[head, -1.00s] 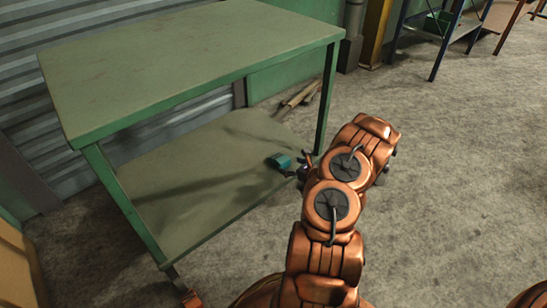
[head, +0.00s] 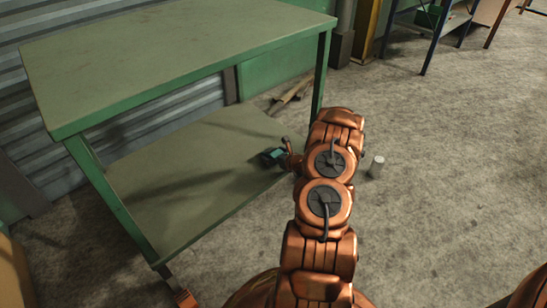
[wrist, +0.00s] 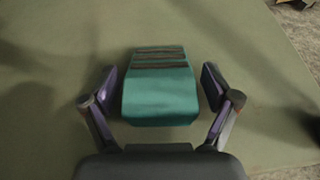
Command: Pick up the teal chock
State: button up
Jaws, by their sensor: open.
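The teal chock (wrist: 160,97) lies on the lower shelf (head: 190,190) of the green workbench. In the wrist view it shows a plain teal near part and dark reddish stripes across its far part. My gripper (wrist: 158,88) is open, with one finger on each side of the chock and a gap visible on both sides. In the head view the chock (head: 270,155) is small, near the shelf's right edge, and partly covered by my gripper (head: 284,157).
The workbench top (head: 170,55) is above and behind the shelf, and a green leg (head: 320,75) stands beyond my arm. Brown pieces (head: 290,95) lie on the floor behind the bench.

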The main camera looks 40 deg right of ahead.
jog(key=c, duration=1.4)
jog(key=shift+o, duration=0.2)
